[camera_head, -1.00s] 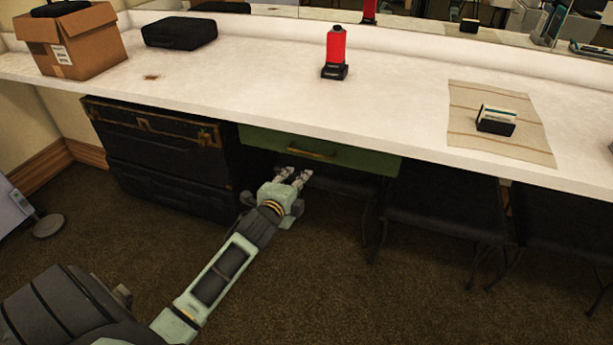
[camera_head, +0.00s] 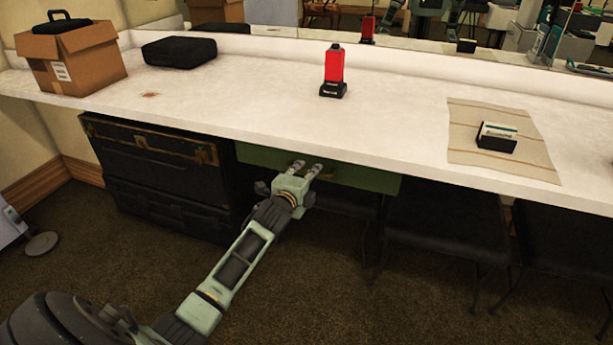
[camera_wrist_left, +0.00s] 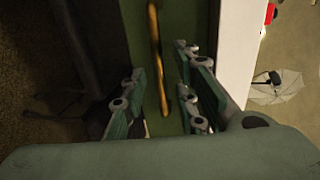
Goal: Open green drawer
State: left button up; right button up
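The green drawer (camera_head: 364,178) sits under the white counter, its front flush below the counter edge, and looks shut. Its brass handle (camera_wrist_left: 157,70) runs between the fingers in the left wrist view; in the head view it is mostly hidden behind my gripper. My left gripper (camera_head: 307,167) is in front of the drawer, at the handle. In the left wrist view my left gripper (camera_wrist_left: 162,90) has its fingers spread, one on each side of the handle, with gaps visible. I cannot tell how deep the handle lies between them. My right gripper is not in view.
The white counter (camera_head: 240,105) overhangs the drawer. A dark trunk (camera_head: 150,165) stands left of it. Black chairs (camera_head: 440,212) stand under the counter to the right. A cardboard box (camera_head: 85,62), black case (camera_head: 180,52) and red device (camera_head: 334,68) stand on top. Carpet in front is clear.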

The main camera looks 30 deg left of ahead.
pick_arm(q)
grip_shut()
dwell(0.5)
